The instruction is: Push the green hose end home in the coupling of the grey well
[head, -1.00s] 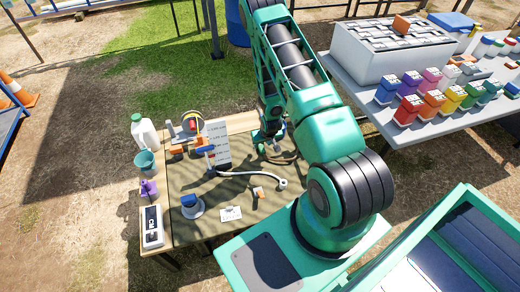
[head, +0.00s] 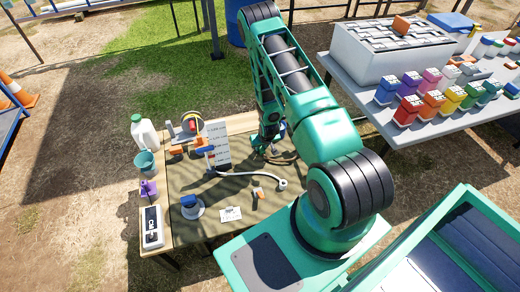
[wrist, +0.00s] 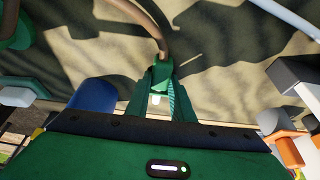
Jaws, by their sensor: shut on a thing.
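My gripper (wrist: 160,92) is shut on the green hose end (wrist: 161,73) in the wrist view. A brown hose (wrist: 150,22) runs from it toward the top of that view. In the head view my gripper (head: 268,146) is over the back right part of the table, partly hidden by my own arm. The brown hose (head: 290,159) curves on the cloth beside it. I cannot make out the grey well or its coupling with certainty in either view, nor whether the hose end touches it.
The table (head: 187,234) also bears a blue-topped round grey piece (head: 192,208), a white card (head: 230,214), a pale hose (head: 250,176) and an upright marked board (head: 219,146). A white jug (head: 144,135) and a teal bucket (head: 146,161) stand at the left edge.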

